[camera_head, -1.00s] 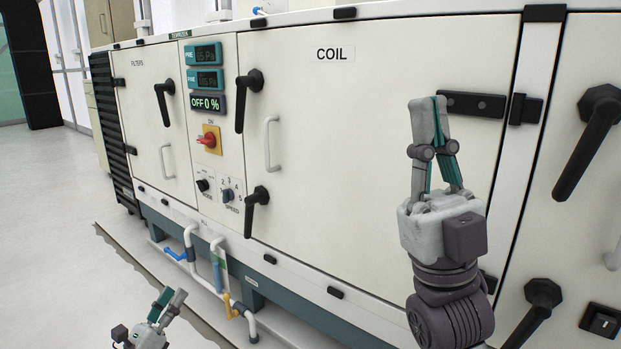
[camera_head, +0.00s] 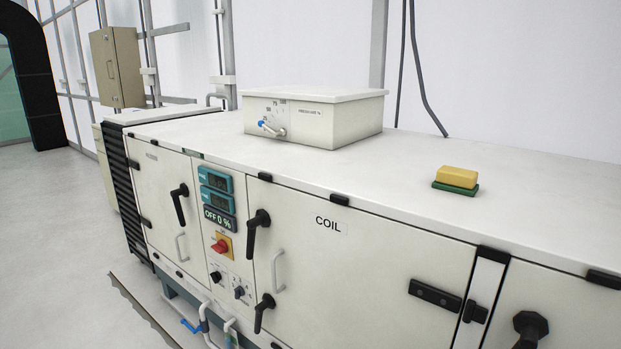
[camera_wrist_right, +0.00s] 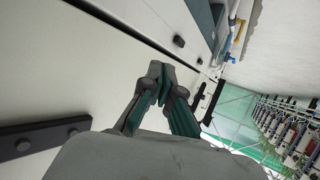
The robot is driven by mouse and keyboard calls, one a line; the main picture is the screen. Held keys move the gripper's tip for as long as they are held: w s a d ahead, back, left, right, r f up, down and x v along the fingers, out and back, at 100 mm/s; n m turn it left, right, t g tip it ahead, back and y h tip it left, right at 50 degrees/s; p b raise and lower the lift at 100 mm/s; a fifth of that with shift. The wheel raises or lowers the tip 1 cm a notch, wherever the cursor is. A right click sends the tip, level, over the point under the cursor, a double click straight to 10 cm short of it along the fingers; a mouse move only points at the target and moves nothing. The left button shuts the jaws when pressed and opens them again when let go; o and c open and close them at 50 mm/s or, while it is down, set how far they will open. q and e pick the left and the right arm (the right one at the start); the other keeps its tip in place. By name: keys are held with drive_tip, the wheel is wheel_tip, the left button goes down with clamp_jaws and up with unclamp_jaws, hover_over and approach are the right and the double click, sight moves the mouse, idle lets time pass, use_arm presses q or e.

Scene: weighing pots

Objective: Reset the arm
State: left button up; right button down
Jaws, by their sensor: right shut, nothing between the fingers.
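My right gripper (camera_wrist_right: 158,85) shows in the right wrist view with its grey and teal fingers together and nothing between them. It is beside the cream front of the cabinet (camera_wrist_right: 110,75), with a black latch (camera_wrist_right: 45,138) at lower left. No gripper shows in the head view now, so my left gripper is out of sight. The head view shows the cabinet's COIL door (camera_head: 345,265), closed, and the control panel (camera_head: 222,240) with a red switch (camera_head: 220,246) and a display reading OFF 0 %.
On the cabinet top (camera_head: 400,170) stand a cream box (camera_head: 340,120) and a yellow and green sponge (camera_head: 457,180). Black door handles (camera_head: 258,225) stick out from the front. Open floor (camera_head: 50,240) lies at the left. In the wrist view, shelved items (camera_wrist_right: 290,130) stand far off.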

use_arm(q)
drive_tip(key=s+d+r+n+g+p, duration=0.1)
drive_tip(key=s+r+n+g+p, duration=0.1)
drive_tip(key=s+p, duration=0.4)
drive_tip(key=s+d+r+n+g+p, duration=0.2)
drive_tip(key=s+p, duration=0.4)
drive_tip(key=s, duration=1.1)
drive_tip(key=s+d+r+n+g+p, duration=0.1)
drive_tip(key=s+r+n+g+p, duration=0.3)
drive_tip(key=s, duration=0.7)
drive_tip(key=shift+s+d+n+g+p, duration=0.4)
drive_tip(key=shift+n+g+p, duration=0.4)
drive_tip(key=shift+p, duration=0.4)
use_arm(e)
drive_tip(key=s+d+f+g+h, duration=0.1)
drive_tip(key=s+d+f+g, duration=0.1)
drive_tip(key=s, duration=1.3)
drive_tip(key=s+d+f+g+h, duration=0.1)
drive_tip(key=s+d+f+g, duration=0.2)
drive_tip(key=s, duration=1.3)
drive_tip(key=s+d+f+g, duration=0.2)
drive_tip(key=s+d+g, duration=0.2)
drive_tip(key=s, duration=1.2)
drive_tip(key=g, duration=0.3)
drive_tip(key=shift+s+d+f+m+h, duration=0.25)
drive_tip(key=shift+f+m+h, duration=0.05)
drive_tip(key=shift+f+h, duration=0.1)
drive_tip(key=shift+r, duration=0.1)
